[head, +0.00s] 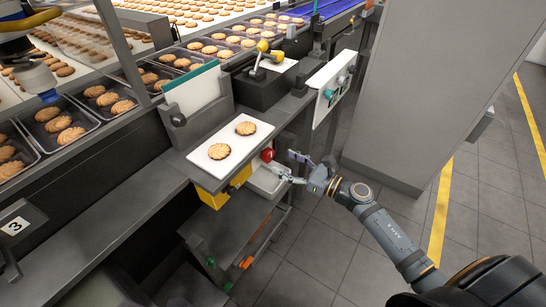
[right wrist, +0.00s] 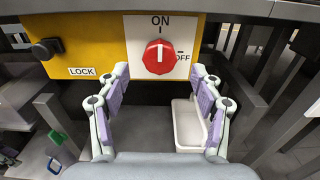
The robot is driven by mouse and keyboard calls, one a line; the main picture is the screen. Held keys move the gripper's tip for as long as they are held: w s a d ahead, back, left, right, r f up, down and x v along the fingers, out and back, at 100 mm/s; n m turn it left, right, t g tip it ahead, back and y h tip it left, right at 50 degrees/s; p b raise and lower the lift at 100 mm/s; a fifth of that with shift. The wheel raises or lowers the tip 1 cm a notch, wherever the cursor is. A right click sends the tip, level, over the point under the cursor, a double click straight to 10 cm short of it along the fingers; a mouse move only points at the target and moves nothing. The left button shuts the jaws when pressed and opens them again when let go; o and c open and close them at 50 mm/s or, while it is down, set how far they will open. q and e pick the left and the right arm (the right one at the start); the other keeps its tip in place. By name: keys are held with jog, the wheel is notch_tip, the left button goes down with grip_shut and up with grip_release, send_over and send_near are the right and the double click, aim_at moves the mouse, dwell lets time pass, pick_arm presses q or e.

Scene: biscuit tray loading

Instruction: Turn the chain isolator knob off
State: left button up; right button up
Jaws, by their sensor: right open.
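The red chain isolator knob (right wrist: 159,57) sits on a white plate (right wrist: 185,30) on a yellow box (right wrist: 95,50). ON is printed above it and OFF to its right. Its white mark is at the top, toward ON. In the head view the knob (head: 268,154) shows below the edge of a white board. My right gripper (right wrist: 160,80) is open and empty, its purple-padded fingers apart, one to each side below the knob, not touching it. It also shows in the head view (head: 287,164), just right of the knob. My left gripper is not in view.
A black knob (right wrist: 46,48) beside a LOCK label is on the box's left. A white tray (right wrist: 187,125) lies below right.

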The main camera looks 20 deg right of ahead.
aim_at(271, 156)
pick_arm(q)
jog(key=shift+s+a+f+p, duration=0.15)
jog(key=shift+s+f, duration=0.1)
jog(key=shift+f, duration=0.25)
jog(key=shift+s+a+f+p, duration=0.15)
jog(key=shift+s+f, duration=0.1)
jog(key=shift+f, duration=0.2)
pick_arm(e)
jog(key=x, duration=0.5)
jog(key=shift+a, duration=0.1)
jog(key=shift+c, duration=0.4)
jog(key=c, duration=1)
jog(key=shift+c, duration=0.2)
